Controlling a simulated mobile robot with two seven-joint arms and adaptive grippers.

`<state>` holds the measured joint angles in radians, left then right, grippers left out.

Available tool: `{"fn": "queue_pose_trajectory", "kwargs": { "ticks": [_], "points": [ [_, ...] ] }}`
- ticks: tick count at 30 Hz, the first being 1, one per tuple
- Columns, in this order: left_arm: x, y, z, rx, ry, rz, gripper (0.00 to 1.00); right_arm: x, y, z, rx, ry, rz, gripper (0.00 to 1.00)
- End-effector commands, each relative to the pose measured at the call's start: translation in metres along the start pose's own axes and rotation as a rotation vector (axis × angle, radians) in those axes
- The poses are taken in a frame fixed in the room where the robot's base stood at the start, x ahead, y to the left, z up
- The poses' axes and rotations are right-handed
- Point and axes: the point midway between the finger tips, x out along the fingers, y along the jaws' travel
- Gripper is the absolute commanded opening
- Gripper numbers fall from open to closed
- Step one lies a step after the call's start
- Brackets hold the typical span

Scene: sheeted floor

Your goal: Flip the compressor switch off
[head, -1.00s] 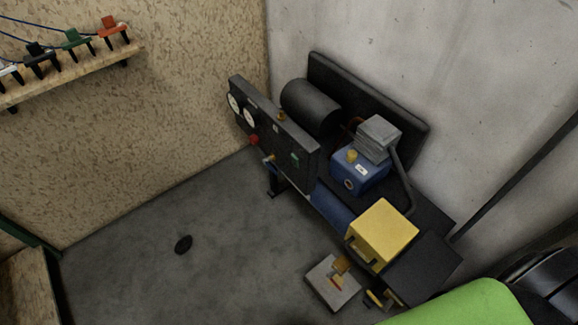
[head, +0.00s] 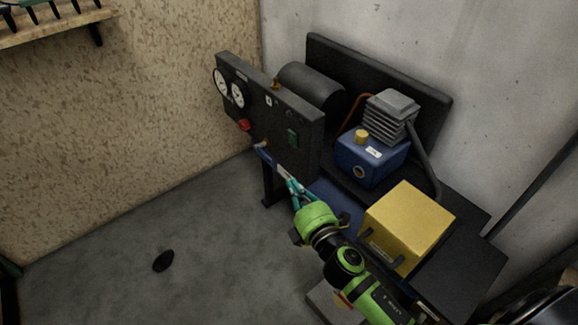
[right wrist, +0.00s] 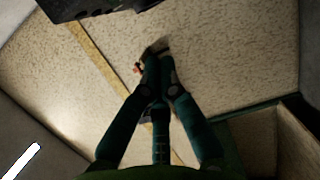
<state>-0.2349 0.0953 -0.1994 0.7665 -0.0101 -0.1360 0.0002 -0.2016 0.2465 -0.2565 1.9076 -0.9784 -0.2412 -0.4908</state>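The compressor (head: 375,155) stands against the concrete wall, a blue body with a grey finned head and a black tank behind. Its dark panel (head: 270,118) faces the floor on the left. A small green switch (head: 293,137) is on the panel's right part; I cannot tell its position. My right gripper (head: 290,185) is below the panel's lower edge, apart from the switch in the picture. In the right wrist view its dark green fingers (right wrist: 160,65) meet closely at the tips, with nothing clearly held. My left gripper is out of view.
The panel also carries two white gauges (head: 229,88), a red knob (head: 243,125) and a brass valve (head: 262,145). A yellow box (head: 408,222) sits on the black base. A black disc (head: 163,261) lies on the open grey floor. A wooden shelf (head: 60,24) is upper left.

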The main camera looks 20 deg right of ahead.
Motion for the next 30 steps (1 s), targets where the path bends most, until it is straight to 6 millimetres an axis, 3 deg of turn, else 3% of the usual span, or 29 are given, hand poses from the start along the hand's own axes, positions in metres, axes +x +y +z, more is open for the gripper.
{"fn": "queue_pose_trajectory", "kwargs": {
  "ticks": [5, 17, 23, 30],
  "points": [
    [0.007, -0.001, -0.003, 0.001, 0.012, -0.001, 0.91, 0.0, 0.018, -0.002, -0.05, 0.002, 0.056, 0.0],
    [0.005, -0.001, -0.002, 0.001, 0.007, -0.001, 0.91, 0.007, 0.02, -0.002, -0.045, 0.002, 0.056, 0.0],
    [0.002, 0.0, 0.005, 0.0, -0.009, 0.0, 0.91, 0.04, 0.022, -0.002, -0.045, 0.001, 0.057, 0.0],
    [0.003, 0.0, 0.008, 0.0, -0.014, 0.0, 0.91, 0.092, 0.024, -0.002, -0.044, 0.001, 0.055, 0.0]
  ]
}}
